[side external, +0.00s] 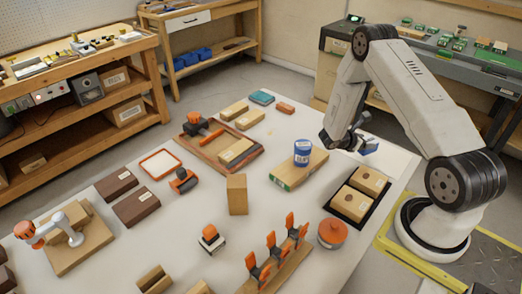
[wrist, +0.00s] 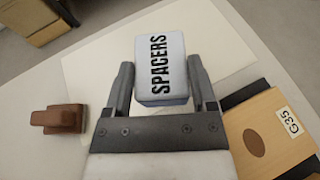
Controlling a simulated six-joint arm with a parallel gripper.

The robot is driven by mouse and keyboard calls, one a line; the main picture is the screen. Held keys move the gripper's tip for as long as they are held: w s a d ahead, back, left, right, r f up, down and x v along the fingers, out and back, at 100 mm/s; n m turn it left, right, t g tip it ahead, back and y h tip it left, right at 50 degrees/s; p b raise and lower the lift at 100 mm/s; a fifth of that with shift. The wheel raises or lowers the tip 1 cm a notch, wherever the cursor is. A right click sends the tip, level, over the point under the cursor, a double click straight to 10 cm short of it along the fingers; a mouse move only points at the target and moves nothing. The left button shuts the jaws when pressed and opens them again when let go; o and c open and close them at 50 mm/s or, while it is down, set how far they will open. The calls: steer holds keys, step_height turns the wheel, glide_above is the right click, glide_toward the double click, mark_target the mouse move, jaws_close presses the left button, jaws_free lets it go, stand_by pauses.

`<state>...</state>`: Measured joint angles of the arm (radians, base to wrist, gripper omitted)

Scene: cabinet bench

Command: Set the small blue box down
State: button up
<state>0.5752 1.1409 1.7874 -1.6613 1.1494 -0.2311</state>
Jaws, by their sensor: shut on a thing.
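The small blue box (wrist: 163,70) is pale blue and marked SPACERS on its upper face in the wrist view. It sits between the two fingers of my gripper (wrist: 160,88), which is shut on it. In the side external view the box (side external: 371,149) shows as a small blue shape at the end of my gripper (side external: 358,143), above the right part of the white table (side external: 335,178). A pale sheet (wrist: 92,72) lies beneath the box in the wrist view. I cannot tell the exact gap between them.
A black tray (side external: 384,207) with two brown boxes is close by; a box marked G35 (wrist: 270,130) shows at the wrist view's right. A brown object (wrist: 60,118) lies left.

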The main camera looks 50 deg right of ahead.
steer(key=shift+w+d+f, duration=0.2)
steer(key=shift+f, duration=1.65)
steer(key=shift+f, duration=0.1)
steer(key=o, duration=1.3)
steer(key=shift+c, duration=0.2)
steer(key=shift+w+a+r, duration=0.25)
steer(key=shift+a+r, duration=0.1)
steer(key=shift+a, duration=0.1)
steer(key=v, duration=1.1)
